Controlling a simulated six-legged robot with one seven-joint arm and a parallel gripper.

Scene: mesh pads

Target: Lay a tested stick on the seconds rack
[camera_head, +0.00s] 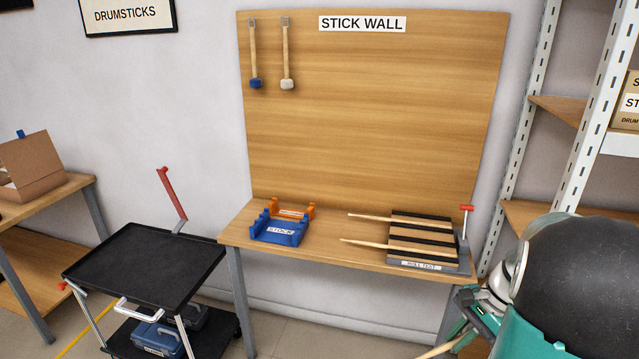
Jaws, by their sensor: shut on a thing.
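My gripper (467,328) is at the lower right, in front of the table, partly cut off by the frame's bottom edge. It is shut on a pale wooden stick (441,348), of which only a part shows. A blue rack (281,231) marked STOCK stands at the table's left, with no stick visible on it. A smaller orange rack (291,212) stands behind it; its label is too small to read. Two more sticks, a rear one (372,217) and a front one (369,246), lie on the dark-striped ROLL TEST board (424,264) and stick out leftward.
The wooden table (332,240) has free room between the racks and the board. A red-topped post (466,222) stands at the board's right. A black cart (146,264) is at the left. Mallets hang on the STICK WALL panel (370,120). Metal shelving (522,120) is at the right.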

